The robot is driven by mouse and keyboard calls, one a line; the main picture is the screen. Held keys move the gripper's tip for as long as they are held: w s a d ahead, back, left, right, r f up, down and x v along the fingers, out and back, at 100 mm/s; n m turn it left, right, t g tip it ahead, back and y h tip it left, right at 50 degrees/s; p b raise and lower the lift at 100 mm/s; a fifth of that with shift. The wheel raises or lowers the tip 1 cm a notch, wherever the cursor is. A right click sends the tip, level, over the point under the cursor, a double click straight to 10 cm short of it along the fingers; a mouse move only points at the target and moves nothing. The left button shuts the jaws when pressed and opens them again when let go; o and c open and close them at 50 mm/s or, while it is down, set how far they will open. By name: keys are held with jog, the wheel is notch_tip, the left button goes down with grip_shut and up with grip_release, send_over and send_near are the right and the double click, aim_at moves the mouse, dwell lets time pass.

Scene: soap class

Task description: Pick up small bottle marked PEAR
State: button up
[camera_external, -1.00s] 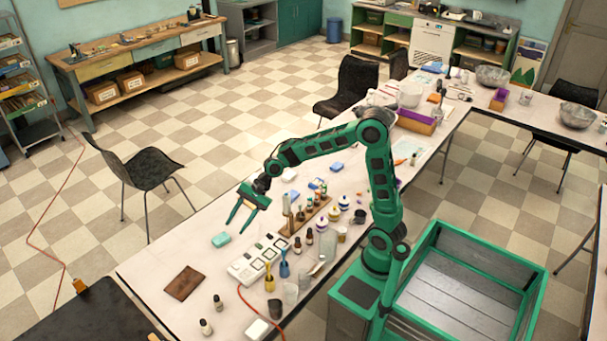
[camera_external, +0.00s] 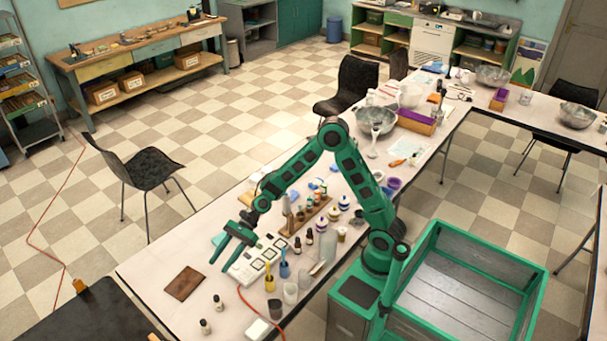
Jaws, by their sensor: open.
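No label is readable at this size, so I cannot tell which small bottle is marked PEAR. Two small dark bottles with pale labels stand near the table's front left: one bottle (camera_external: 218,302) and a second bottle (camera_external: 205,326) just in front of it. Two brown bottles, one (camera_external: 297,246) and another (camera_external: 309,238), stand by the wooden rack (camera_external: 310,217), which holds several small bottles. My gripper (camera_external: 221,264) is open and empty, pointing down over the table, left of the white tray and behind the two front bottles, apart from them.
A white tray (camera_external: 240,275) with dark squares lies beneath and right of my gripper. A brown board (camera_external: 185,283) lies to its left. A yellow bottle (camera_external: 270,282), a blue bottle (camera_external: 284,268) and clear cups stand right of the tray. The front left tabletop is mostly clear.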

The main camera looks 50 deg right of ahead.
send_near(216, 301)
jog(key=shift+w+a+f, duration=0.2)
jog(key=shift+a+f, duration=0.6)
jog(key=shift+a, duration=0.1)
jog(key=shift+a+f, duration=0.1)
jog(key=shift+f, duration=0.2)
jog(key=x, duration=0.4)
jog(key=shift+a+f, duration=0.1)
jog(key=shift+a, duration=0.1)
jog(key=shift+w+x, duration=0.2)
jog(key=shift+x, duration=2.8)
jog(key=shift+s, duration=0.1)
grip_shut()
